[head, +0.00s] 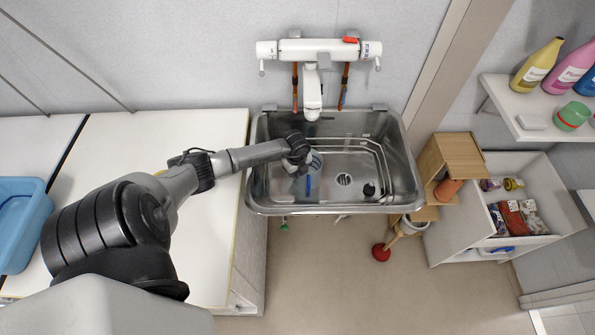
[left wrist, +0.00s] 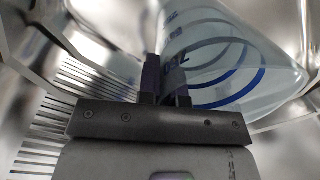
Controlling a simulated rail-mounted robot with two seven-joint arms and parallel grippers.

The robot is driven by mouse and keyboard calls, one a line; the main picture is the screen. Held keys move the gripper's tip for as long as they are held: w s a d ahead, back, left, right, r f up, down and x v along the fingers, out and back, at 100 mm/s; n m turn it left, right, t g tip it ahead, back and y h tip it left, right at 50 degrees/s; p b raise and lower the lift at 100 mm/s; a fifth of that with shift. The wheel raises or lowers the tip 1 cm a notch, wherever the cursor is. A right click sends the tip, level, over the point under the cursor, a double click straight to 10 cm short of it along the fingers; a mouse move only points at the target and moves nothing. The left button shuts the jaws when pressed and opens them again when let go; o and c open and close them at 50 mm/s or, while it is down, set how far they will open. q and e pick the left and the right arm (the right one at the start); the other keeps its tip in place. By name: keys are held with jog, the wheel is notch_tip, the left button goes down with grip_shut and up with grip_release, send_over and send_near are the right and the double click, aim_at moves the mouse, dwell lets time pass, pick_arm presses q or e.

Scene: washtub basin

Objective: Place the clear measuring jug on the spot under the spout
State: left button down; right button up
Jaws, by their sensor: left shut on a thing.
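The clear measuring jug (left wrist: 235,55) has blue markings and a blue band, and it fills the upper right of the left wrist view. In the head view the jug (head: 316,160) is inside the steel basin, mostly hidden by my left gripper (head: 300,165). My left gripper also shows in the left wrist view (left wrist: 168,88), with its fingers close together at the jug's near side, shut on it. The white spout (head: 312,95) hangs from the wall tap above the basin's back, behind and slightly right of the gripper. My right gripper is not in view.
The steel basin (head: 335,209) has a wire rail, a drain (head: 344,179) and a small black object (head: 369,189) on its right side. A white counter (head: 130,140) lies left. A wooden stand (head: 452,157) and an open drawer stand right.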

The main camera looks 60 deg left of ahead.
pick_arm(q)
jog(key=c, duration=1.3)
grip_release()
jog(key=shift+s+r+p, duration=0.15)
jog(key=shift+r+p, duration=0.55)
jog(key=shift+r, duration=3.2)
